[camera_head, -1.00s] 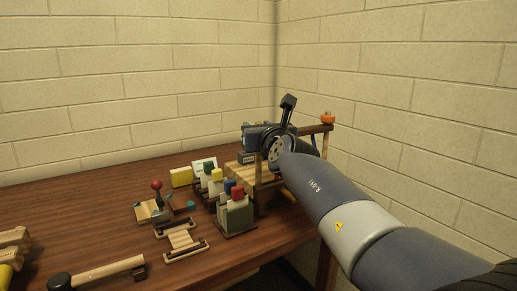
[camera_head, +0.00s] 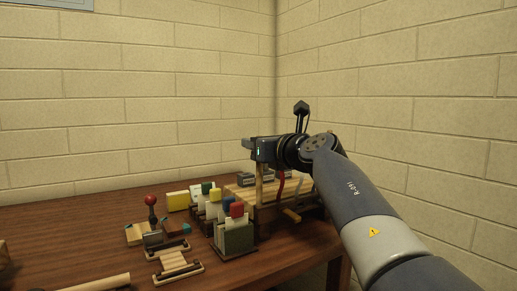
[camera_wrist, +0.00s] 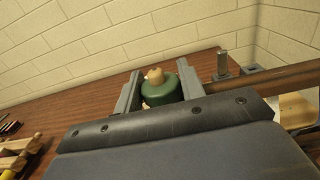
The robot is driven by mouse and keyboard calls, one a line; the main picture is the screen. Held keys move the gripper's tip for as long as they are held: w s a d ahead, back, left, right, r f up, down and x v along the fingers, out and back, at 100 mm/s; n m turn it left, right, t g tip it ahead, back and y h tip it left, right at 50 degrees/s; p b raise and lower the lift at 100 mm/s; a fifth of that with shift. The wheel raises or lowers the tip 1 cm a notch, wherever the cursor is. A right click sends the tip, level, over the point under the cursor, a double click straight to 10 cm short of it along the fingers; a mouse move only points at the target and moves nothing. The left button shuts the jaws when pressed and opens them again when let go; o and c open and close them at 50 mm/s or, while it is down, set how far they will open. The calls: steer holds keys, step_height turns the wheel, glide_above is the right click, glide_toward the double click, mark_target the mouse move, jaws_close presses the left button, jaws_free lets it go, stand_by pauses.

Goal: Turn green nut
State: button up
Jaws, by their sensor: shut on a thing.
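The green nut (camera_wrist: 160,94) shows in the wrist view as a dark green round piece with a pale wooden stub rising through its top. My gripper (camera_wrist: 159,88) has its two grey fingers on either side of the nut and is shut on it. In the head view my gripper (camera_head: 258,150) is at the wooden rack (camera_head: 268,212) on the right of the table. The nut cannot be made out there, behind the gripper and wrist.
Holders with coloured blocks (camera_head: 236,238) stand just left of the rack. A red-knobbed lever (camera_head: 151,201) and a small slatted wooden frame (camera_head: 174,264) are further left. Brick walls close off the back and right. The table (camera_head: 60,240) has bare room at the left.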

steer(key=n+g+y+p, duration=0.1)
steer(key=n+g+y, duration=0.2)
steer(key=shift+d+g+y, duration=0.1)
steer(key=shift+g+y, duration=0.2)
steer(key=shift+n+g+y+p, duration=1.2)
steer(key=shift+n+g+p, duration=0.2)
steer(key=shift+g+p, duration=0.2)
steer(key=shift+s, duration=0.1)
steer(key=o, duration=1)
steer(key=shift+r, duration=0.1)
steer(key=shift+c, duration=0.2)
steer(key=v, duration=1)
steer(key=shift+d+p, duration=0.4)
steer(key=shift+s, duration=0.1)
